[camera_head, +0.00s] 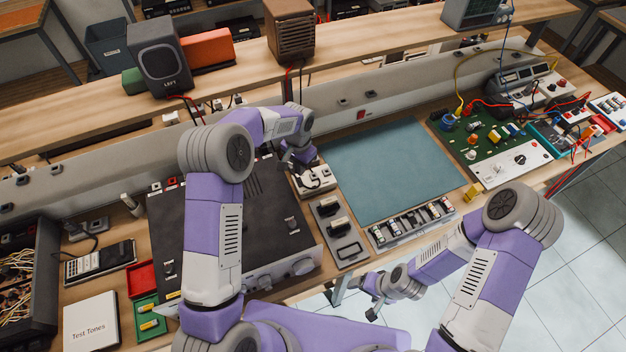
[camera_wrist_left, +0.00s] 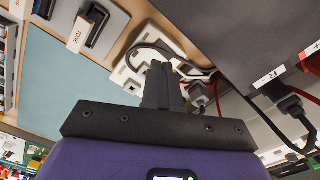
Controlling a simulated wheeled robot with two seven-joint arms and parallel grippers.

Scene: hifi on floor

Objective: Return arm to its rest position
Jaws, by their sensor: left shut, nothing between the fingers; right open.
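My left arm reaches over the dark hi-fi unit (camera_head: 255,215) on the bench. My left gripper (camera_head: 302,160) is shut and empty, just behind a white socket block (camera_head: 316,183). In the left wrist view my left gripper's closed fingers (camera_wrist_left: 162,80) are in front of the same white block (camera_wrist_left: 135,62), where a grey cable and a plug (camera_wrist_left: 197,97) show. I cannot tell whether the fingers touch the block. My right arm is folded at the right. My right gripper (camera_head: 372,302) is open and empty, beyond the bench's front edge, over the floor.
A raised shelf (camera_head: 350,50) runs behind the work area, bearing a grey speaker (camera_head: 160,58) and a wooden speaker (camera_head: 290,30). A switch panel (camera_head: 340,232) and a battery tray (camera_head: 412,222) lie near the front. The blue-green mat (camera_head: 385,165) is clear.

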